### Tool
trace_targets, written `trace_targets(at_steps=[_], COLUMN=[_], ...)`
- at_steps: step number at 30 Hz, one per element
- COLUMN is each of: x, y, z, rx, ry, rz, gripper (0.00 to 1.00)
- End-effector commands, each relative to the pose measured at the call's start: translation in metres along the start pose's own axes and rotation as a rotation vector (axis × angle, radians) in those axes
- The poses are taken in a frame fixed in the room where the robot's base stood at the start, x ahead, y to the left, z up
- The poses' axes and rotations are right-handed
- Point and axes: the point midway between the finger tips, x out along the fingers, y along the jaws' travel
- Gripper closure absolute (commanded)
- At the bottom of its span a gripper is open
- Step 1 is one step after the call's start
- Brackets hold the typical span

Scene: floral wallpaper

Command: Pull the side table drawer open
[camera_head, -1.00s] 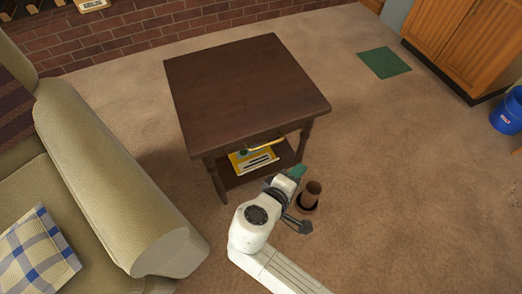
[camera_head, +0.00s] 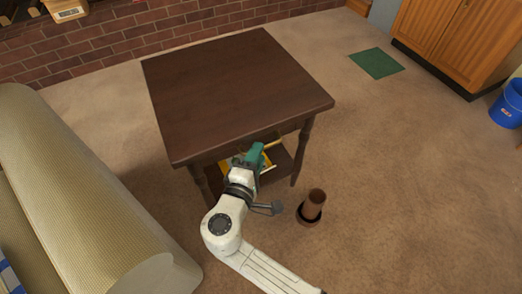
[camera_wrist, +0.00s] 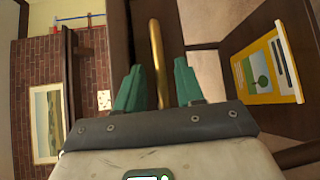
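The side table (camera_head: 230,90) is dark brown wood with a flat top and turned legs. Its drawer front is mostly hidden under the top's edge and behind my arm in the head view. The gold bar handle (camera_wrist: 157,60) lies between my gripper's two green fingers in the wrist view; its end (camera_head: 274,143) also shows in the head view. My gripper (camera_wrist: 160,85) is open, with a gap visible between each finger and the handle. It also shows in the head view (camera_head: 255,154) at the table's front.
A yellow-framed picture or book (camera_wrist: 266,68) lies on the table's lower shelf. A brown pot (camera_head: 313,205) stands on the floor right of my arm. A beige sofa (camera_head: 80,200) is at left, and a green mat (camera_head: 377,63) lies on open carpet at right.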

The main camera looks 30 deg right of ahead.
Motion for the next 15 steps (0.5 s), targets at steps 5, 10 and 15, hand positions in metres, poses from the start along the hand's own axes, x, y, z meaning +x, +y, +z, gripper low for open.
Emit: trace_targets(at_steps=[5,10,15], x=[0.024,0.033,0.034], y=[-0.002,-0.001,0.000], z=[0.000,0.000,0.000], rx=[0.002,0.000,0.000], ry=[-0.001,-0.001,0.000], rz=[-0.001,-0.001,-0.001], gripper=[0.63,0.63,0.63])
